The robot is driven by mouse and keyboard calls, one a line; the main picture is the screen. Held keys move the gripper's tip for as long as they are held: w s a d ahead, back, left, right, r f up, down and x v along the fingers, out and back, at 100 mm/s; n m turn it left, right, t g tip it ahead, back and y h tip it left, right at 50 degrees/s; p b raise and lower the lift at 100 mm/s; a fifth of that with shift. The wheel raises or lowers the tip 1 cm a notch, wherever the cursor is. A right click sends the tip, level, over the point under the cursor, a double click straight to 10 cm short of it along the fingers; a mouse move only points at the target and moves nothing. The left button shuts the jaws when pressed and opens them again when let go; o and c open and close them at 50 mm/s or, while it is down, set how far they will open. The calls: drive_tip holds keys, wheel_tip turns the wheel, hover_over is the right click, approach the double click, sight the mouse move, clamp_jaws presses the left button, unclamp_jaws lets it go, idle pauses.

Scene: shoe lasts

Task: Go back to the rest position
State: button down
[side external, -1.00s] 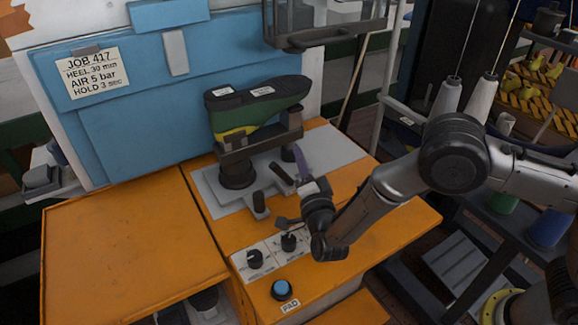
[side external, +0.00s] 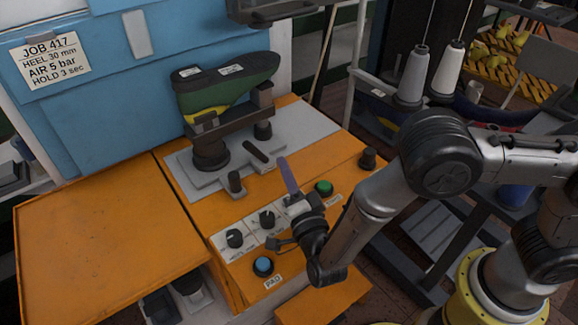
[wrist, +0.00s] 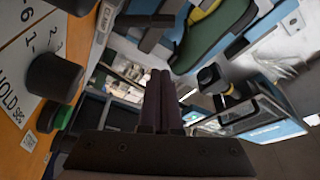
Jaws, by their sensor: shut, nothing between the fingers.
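My gripper (side external: 284,163) is shut and empty. It is raised above the front of the orange machine table, with its pale purple fingers pointing up and a little to the left in the side external view. In the wrist view the two dark fingers (wrist: 160,82) lie together with nothing between them. The fingers appear apart from the fixture and the controls, though their exact height is hard to tell.
A green and yellow shoe last (side external: 225,85) sits on the dark fixture behind my gripper. Dark knobs (side external: 267,219), a blue button (side external: 263,266) and a green button (side external: 323,187) lie close by. The orange top at left (side external: 110,235) is clear.

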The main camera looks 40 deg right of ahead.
drive_tip(key=w+r+n+g+y, duration=0.3)
drive_tip(key=w+r+y, duration=0.2)
drive_tip(key=w+r, duration=0.15)
drive_tip(key=s+d+r+n+g+y, duration=0.4)
drive_tip(key=s+r+n, duration=0.2)
drive_tip(key=r, duration=0.3)
drive_tip(key=s+d+n+g+h, duration=0.1)
drive_tip(key=s+d+n+g, duration=0.1)
drive_tip(key=s+d, duration=0.3)
drive_tip(key=s+d+f+n+g+h, duration=0.1)
drive_tip(key=s+d, duration=0.4)
drive_tip(key=s, duration=0.8)
drive_tip(key=s+d+n+g+h, duration=0.1)
drive_tip(key=s+d+n+g, duration=0.2)
drive_tip(key=s, duration=0.6)
drive_tip(key=shift+s+d+f+n, duration=0.3)
drive_tip(key=shift+d+n, duration=0.3)
drive_tip(key=shift+d, duration=0.45)
